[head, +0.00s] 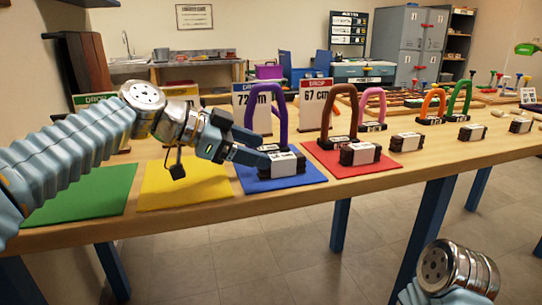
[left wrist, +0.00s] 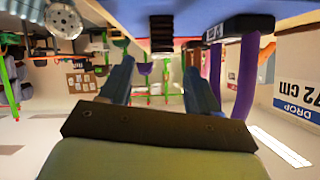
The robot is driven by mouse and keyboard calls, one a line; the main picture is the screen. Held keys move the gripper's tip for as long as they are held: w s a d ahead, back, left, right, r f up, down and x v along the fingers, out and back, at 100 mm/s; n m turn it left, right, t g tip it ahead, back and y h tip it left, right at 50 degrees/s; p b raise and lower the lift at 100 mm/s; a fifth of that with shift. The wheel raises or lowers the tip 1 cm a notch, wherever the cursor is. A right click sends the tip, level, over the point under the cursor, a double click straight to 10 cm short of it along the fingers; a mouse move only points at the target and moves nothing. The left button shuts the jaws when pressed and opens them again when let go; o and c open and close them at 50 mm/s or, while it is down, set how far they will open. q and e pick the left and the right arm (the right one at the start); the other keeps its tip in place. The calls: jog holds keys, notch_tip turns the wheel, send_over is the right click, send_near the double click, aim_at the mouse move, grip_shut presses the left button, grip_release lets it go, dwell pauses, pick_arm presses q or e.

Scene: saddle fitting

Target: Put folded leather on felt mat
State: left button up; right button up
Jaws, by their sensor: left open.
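A blue felt mat (head: 306,178) lies on the wooden table with a purple strap loop (head: 282,110) standing on it. A dark block with a white label (head: 284,164), perhaps folded leather, sits in front of the loop. My left gripper (head: 262,152) is just left of this block, partly overlapping its edge. In the left wrist view its open fingers (left wrist: 158,84) have nothing between them. The purple loop (left wrist: 242,88) hangs inverted there, beside a dark ribbed thing (left wrist: 162,28). A red mat (head: 330,172) holds a brown loop (head: 340,106) and another labelled dark block (head: 361,154). My right gripper is out of view.
A green mat (head: 85,198) and a yellow mat (head: 185,192) look bare. Signs reading 72 cm (head: 258,106) and 67 cm (head: 315,98) stand behind the mats. Several labelled blocks, such as one (head: 406,142), and a pink loop (head: 372,104) are farther right.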

pick_arm(q)
jog(key=v, duration=0.7)
